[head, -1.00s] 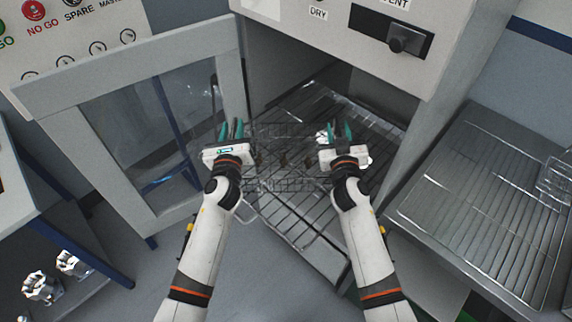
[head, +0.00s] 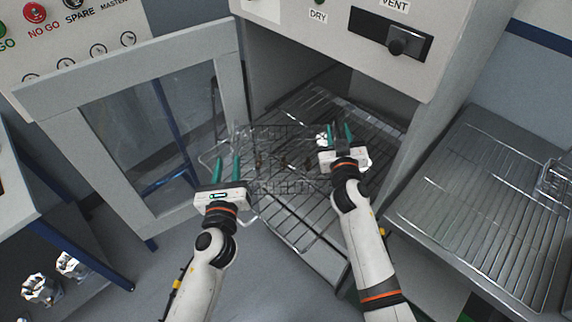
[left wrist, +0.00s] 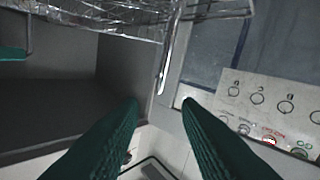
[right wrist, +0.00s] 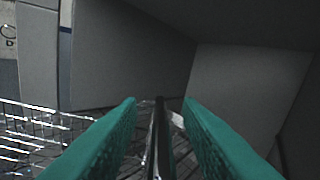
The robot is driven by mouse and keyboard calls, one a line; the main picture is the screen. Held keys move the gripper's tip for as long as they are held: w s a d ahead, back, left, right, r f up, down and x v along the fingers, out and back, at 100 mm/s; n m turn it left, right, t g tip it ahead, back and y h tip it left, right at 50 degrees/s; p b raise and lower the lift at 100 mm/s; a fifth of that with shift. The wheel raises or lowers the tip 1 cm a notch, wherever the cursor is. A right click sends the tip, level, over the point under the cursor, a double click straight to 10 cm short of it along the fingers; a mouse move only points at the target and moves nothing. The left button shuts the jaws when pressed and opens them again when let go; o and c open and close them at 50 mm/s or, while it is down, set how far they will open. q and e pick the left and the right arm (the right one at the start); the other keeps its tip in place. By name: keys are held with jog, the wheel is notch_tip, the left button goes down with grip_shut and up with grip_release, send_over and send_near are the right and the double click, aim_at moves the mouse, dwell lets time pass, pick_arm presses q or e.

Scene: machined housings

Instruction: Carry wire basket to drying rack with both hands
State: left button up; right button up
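The wire basket (head: 285,185) sits at the cabinet mouth, over a pulled-out wire shelf (head: 300,228); its thin mesh blends with the shelf bars. It also shows at the left of the right wrist view (right wrist: 40,135) and at the top of the left wrist view (left wrist: 110,15). My left gripper (head: 228,168) is open and empty, at the basket's near left side. My right gripper (head: 340,132) is open at the basket's right side; a dark upright bar stands between its fingers, with gaps on both sides. A wire drying rack (head: 470,190) lies on the right.
The cabinet's glazed door (head: 140,120) stands open on the left. The control panel (head: 370,30) overhangs the opening. Another small wire basket (head: 556,182) sits at the rack's right edge. Metal parts (head: 42,290) lie on a lower shelf at left.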

jog(key=shift+s, duration=0.35)
pick_arm(q)
jog(key=shift+s, duration=0.3)
pick_arm(e)
jog(key=s, duration=1.1)
jog(key=shift+s, duration=0.2)
jog(key=shift+d, duration=0.1)
